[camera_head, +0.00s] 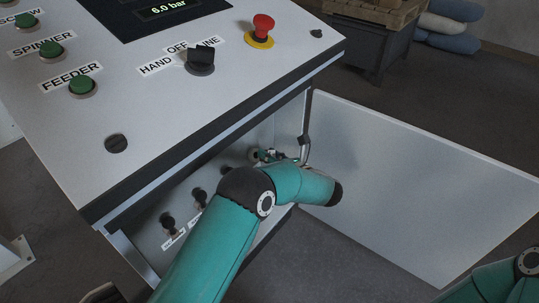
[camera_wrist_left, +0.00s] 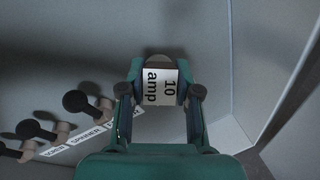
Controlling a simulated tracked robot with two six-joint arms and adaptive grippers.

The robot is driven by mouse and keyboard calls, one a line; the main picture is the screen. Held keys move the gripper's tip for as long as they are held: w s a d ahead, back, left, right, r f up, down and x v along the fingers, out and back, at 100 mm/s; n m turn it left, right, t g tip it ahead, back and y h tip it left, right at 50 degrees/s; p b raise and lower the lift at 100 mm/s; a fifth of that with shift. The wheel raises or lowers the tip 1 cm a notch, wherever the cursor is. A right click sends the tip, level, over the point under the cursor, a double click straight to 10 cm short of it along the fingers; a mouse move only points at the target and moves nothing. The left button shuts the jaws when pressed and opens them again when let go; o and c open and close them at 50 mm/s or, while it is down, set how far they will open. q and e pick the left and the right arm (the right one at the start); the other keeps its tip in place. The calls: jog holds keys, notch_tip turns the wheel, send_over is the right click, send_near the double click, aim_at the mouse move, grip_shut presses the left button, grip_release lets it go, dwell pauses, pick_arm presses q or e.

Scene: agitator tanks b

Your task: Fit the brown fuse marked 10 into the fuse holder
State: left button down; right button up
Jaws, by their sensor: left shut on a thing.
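My left gripper (camera_wrist_left: 160,92) is shut on the fuse (camera_wrist_left: 158,86), whose white label reads "10 amp". The fuse sits between the two fingers, with a rounded pale end at its far side; its brown colour is not clear here. In the head view my left gripper (camera_head: 268,156) reaches into the open cabinet under the console, close to the inner panel, partly hidden by its own arm. I cannot make out the fuse holder; the fuse and gripper cover the panel there. I cannot tell whether the fuse touches anything. My right gripper is out of view.
Several black-knobbed levers (camera_wrist_left: 75,101) stick out of the panel left of the gripper, above a label strip (camera_wrist_left: 87,134). The cabinet's side wall (camera_wrist_left: 265,70) is to the right. An open door (camera_head: 420,185) stands right of my arm. The console top (camera_head: 150,95) overhangs.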

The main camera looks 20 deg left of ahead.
pick_arm(q)
jog(key=shift+a, duration=0.1)
dwell(0.4)
jog(key=shift+w+a+f+b, duration=0.2)
jog(key=shift+a+f, duration=0.1)
jog(key=shift+a, duration=0.15)
jog(key=shift+w+a+f+b, duration=0.15)
jog(key=shift+a+f, duration=0.15)
jog(key=shift+a, duration=0.15)
jog(key=c, duration=0.7)
grip_release()
jog(key=shift+c, duration=0.2)
